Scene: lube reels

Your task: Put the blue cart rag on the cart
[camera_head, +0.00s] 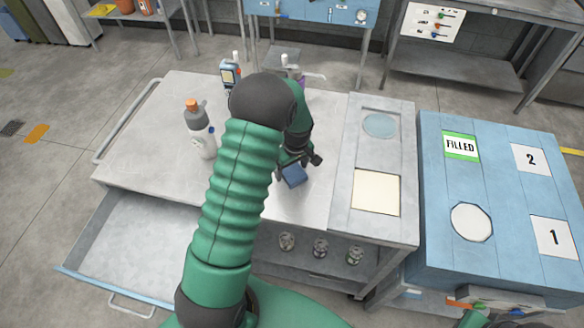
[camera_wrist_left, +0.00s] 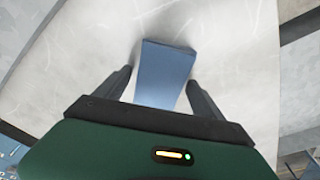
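The blue cart rag (camera_head: 293,176) shows as a small blue block on the grey top of the cart (camera_head: 150,120), right of its middle. In the left wrist view the rag (camera_wrist_left: 165,72) lies between my two fingers, with a narrow gap visible on each side. My left gripper (camera_head: 298,165) points down over the rag and is open; it also shows in the left wrist view (camera_wrist_left: 160,78). My green left arm crosses the cart and hides part of its top. Whether the fingers touch the rag cannot be told for certain.
A spray bottle with an orange cap (camera_head: 197,125) and a blue-labelled bottle (camera_head: 230,75) stand on the cart. A drawer (camera_head: 130,235) is open at lower left. A blue station (camera_head: 500,250) with numbered panels stands at right. Several small jars sit on the lower shelf.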

